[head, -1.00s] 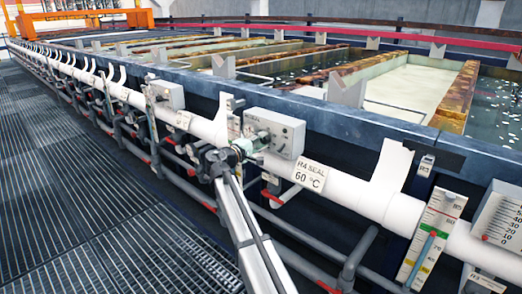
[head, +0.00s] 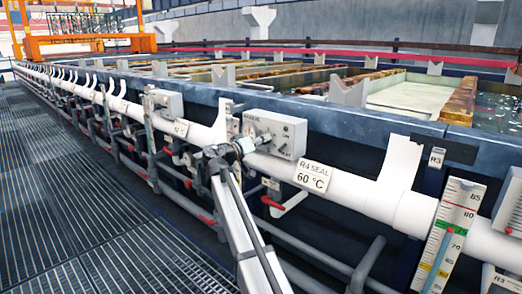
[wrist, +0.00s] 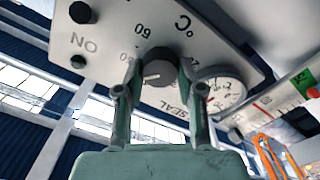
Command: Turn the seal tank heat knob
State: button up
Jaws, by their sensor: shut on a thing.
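The seal tank control box (head: 285,131) is a grey panel mounted above the white pipe, near the "R4 SEAL 60 °C" label (head: 314,176). In the wrist view its face (wrist: 108,38) appears turned over, with "ON", "°C" and number marks. The heat knob (wrist: 158,72) is dark with a paler face and a pointer line. My gripper (wrist: 163,80) has a finger on each side of the knob and is shut on it.
A round dial gauge (wrist: 222,90) and a black button (wrist: 80,12) sit near the knob. The white pipe (head: 345,188) runs under the box. Red-handled valves (head: 272,202) are below. A level gauge (head: 450,225) stands right. Grated floor (head: 70,200) is clear at left.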

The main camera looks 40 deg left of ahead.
jog(key=shift+w+d+m+b, duration=0.1)
jog(key=shift+m+b, duration=6.75)
jog(key=shift+m, duration=0.85)
jog(key=shift+r, duration=0.1)
jog(key=o, duration=1.1)
jog(key=shift+o, duration=0.2)
jog(key=s, duration=1.2)
